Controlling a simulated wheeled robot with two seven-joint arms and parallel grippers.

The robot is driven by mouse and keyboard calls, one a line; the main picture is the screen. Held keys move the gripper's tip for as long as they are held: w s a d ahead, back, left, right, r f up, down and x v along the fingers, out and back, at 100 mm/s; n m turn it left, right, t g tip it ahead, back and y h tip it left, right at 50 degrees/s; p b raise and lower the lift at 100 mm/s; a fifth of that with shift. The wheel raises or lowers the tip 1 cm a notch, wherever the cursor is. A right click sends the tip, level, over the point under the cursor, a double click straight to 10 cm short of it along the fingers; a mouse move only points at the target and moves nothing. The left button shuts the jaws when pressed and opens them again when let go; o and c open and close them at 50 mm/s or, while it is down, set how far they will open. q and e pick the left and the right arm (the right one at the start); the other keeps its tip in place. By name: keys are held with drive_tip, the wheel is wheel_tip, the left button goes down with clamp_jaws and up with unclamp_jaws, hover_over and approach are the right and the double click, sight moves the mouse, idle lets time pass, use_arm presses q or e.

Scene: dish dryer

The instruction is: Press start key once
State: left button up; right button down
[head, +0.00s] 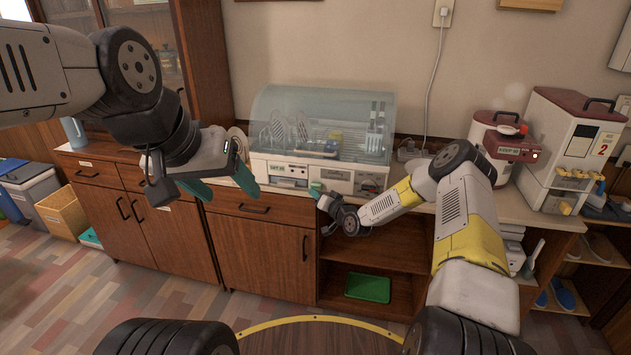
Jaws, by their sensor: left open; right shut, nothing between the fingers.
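The dish dryer (270,169) stands on the wooden counter, with a clear domed lid over racked dishes and a white front panel. Its control area shows at the front; the start key is too small to make out. My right gripper (316,188) is shut and empty, its green fingertips at the dryer's front panel, right of centre. I cannot tell whether they touch it. My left gripper (222,187) is open and empty, in front of the counter to the left of the dryer. It hides part of the counter there.
A rice cooker (490,125) and a white dispenser marked 2 (560,130) stand on the counter at the right. A power cord (432,80) hangs from a wall outlet. Below are an open shelf with a green tray (368,287), and bins (30,185) at the left.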

drive_tip(key=shift+w, duration=0.1)
drive_tip(key=shift+w+d, duration=0.1)
drive_tip(key=shift+w, duration=0.2)
drive_tip(key=shift+w+d, duration=0.15)
drive_tip(key=shift+w, duration=0.7)
idle(1.0)
drive_tip(key=shift+s, duration=0.1)
drive_tip(key=shift+s+a, duration=0.2)
drive_tip(key=shift+s, duration=0.95)
drive_tip(key=shift+s, duration=0.1)
drive_tip(key=s, duration=0.2)
drive_tip(key=s+a, duration=0.1)
drive_tip(key=s, duration=0.1)
drive_tip(key=shift+s+a, duration=0.1)
drive_tip(key=shift+s, duration=0.25)
